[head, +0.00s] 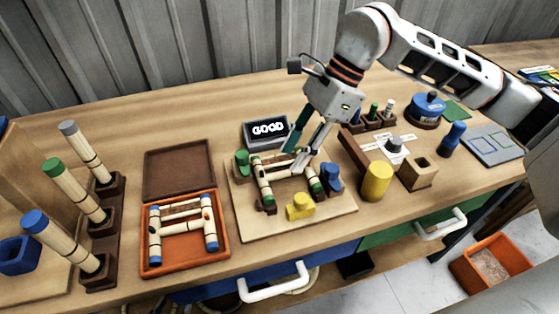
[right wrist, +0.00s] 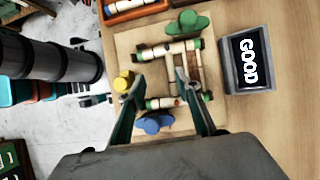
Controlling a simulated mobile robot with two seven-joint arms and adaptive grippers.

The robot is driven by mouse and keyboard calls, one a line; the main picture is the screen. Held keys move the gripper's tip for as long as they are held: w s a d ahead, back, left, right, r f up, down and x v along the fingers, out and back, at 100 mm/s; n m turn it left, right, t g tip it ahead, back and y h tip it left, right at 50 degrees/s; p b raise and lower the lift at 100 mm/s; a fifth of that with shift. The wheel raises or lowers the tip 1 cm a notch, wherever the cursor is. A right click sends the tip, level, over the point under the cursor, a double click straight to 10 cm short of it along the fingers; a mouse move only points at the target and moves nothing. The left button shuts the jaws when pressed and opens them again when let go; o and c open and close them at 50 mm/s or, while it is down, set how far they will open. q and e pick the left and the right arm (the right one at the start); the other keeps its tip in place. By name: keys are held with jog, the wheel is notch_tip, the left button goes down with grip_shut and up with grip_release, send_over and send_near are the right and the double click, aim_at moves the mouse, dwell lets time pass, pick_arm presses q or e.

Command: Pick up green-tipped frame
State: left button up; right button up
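The green-tipped frame (head: 262,180) lies on a light wooden board (head: 250,225), its pale rattan rods ending in green bands and joined by a crossbar. It also shows in the right wrist view (right wrist: 168,50). My right gripper (head: 293,160) is over the frame's far right part with its two fingers apart. In the right wrist view the open fingers (right wrist: 158,74) reach down over the frame; I cannot tell whether they touch it. Green (head: 242,162), blue (head: 332,178) and yellow (head: 300,207) clamps stand around the frame. My left gripper is not in view.
A display reading GOOD (head: 267,130) stands behind the board. An orange tray (head: 185,268) with a blue-tipped frame (head: 182,228) lies left. A rack of upright rods (head: 105,240) stands farther left. A yellow cylinder (head: 377,180) and wooden block (head: 418,174) stand right.

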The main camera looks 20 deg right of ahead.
aim_at(288, 170)
jog(key=shift+w+d+r+t+h, duration=0.15)
jog(key=shift+w+d+h, duration=0.1)
jog(key=shift+w+d, duration=0.35)
jog(key=shift+w+d+t+h, duration=0.15)
jog(key=shift+w+d+h, duration=0.15)
jog(key=shift+d, duration=0.35)
jog(key=shift+w+f, duration=0.1)
jog(key=shift+f, duration=0.25)
jog(key=x, duration=0.7)
jog(key=shift+a+r, duration=0.15)
grip_shut()
